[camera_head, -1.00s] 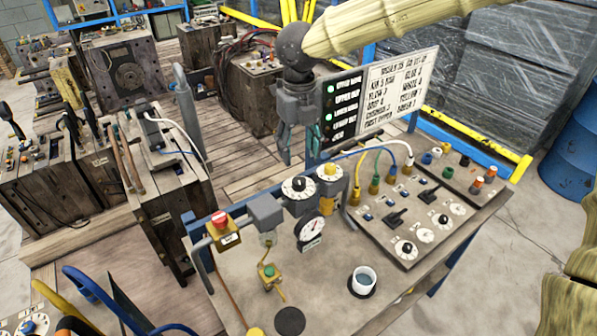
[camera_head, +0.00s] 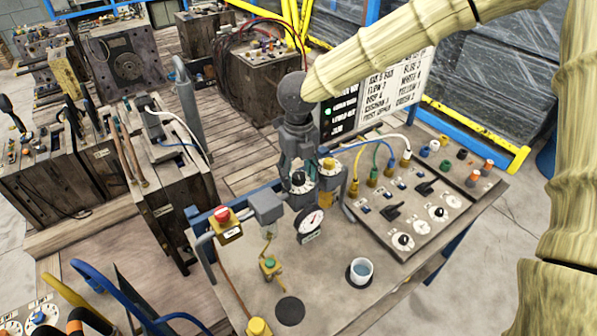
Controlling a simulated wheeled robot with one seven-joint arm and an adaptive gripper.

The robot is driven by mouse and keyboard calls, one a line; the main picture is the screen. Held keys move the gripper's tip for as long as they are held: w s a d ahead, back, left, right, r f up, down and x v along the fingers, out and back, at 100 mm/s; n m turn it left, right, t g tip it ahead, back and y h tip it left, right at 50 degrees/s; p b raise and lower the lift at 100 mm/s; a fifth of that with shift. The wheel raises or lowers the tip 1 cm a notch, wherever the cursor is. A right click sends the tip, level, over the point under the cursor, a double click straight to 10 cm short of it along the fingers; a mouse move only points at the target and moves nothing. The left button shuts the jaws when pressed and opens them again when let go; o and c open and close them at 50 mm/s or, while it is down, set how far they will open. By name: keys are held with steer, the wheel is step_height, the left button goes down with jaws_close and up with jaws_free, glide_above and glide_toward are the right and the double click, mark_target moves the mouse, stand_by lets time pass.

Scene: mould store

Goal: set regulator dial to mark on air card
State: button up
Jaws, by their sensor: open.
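A white dial with a black knob (camera_head: 301,184) sits on top of the air unit at the back edge of the bench. Beside it to the right is a similar dial with a yellow knob (camera_head: 329,166); I cannot tell from its marks which is the regulator. A round pressure gauge (camera_head: 311,222) faces forward below them. The set-up card (camera_head: 392,88) stands behind, its top and left parts hidden by my arm; a line on it seems to concern air. My gripper (camera_head: 299,174) is open, pointing down right over the black-knobbed dial; contact cannot be told.
A red emergency button on a yellow box (camera_head: 228,229) and a grey box (camera_head: 267,207) stand left of the dials. Coloured hoses and a switch panel (camera_head: 402,212) lie to the right. A cup (camera_head: 360,271) stands on the open bench front.

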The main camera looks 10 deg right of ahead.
mark_target(299, 175)
steer(key=c, duration=1)
steer(key=shift+c, duration=0.2)
steer(key=shift+m, duration=0.6)
steer(key=o, duration=1)
steer(key=shift+o, duration=0.2)
step_height(299, 175, up, 12)
